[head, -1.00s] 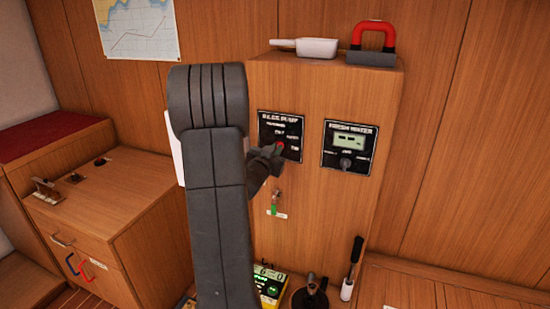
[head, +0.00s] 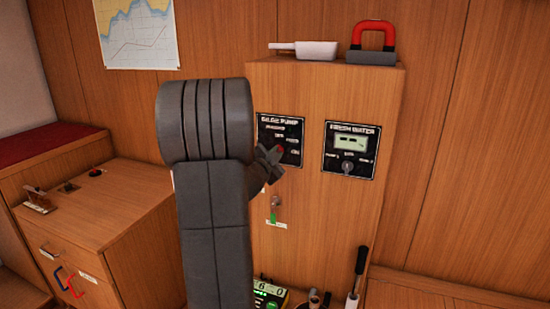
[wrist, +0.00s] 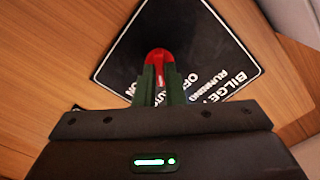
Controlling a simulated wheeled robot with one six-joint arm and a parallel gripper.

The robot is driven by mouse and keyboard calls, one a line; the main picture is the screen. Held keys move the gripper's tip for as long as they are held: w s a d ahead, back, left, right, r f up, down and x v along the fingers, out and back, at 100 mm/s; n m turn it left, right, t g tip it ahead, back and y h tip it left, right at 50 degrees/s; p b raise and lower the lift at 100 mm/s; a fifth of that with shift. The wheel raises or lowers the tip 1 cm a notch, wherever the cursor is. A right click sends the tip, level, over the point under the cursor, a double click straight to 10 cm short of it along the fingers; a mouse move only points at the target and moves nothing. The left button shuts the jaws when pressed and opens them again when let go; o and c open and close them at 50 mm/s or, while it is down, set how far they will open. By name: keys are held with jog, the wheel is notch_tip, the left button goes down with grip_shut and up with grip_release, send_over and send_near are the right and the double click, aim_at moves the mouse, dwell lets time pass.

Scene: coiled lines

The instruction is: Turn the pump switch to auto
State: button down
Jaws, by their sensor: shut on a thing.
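The black bilge pump panel (head: 293,125) is on the front of the wooden cabinet, partly hidden by my arm in the head view. Its red pump switch (head: 281,149) shows at my gripper's tip. In the wrist view the panel (wrist: 215,45) appears upside down, and the red switch (wrist: 158,55) sits between the two fingers of my gripper (wrist: 161,82), which is shut on it. The fingers cover part of the labels. Which label the switch points at I cannot tell.
A fresh water panel (head: 350,150) with a display and knob is to the right. Below the bilge panel hangs a key with a green tag (head: 274,210). A white scoop (head: 305,49) and a red-handled block (head: 372,45) sit on top of the cabinet.

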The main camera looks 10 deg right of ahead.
dwell(0.3)
jog(key=c, duration=1.5)
grip_release()
jog(key=v, duration=1.3)
jog(key=shift+s+a, duration=0.25)
jog(key=shift+s, duration=0.1)
jog(key=x, duration=1.4)
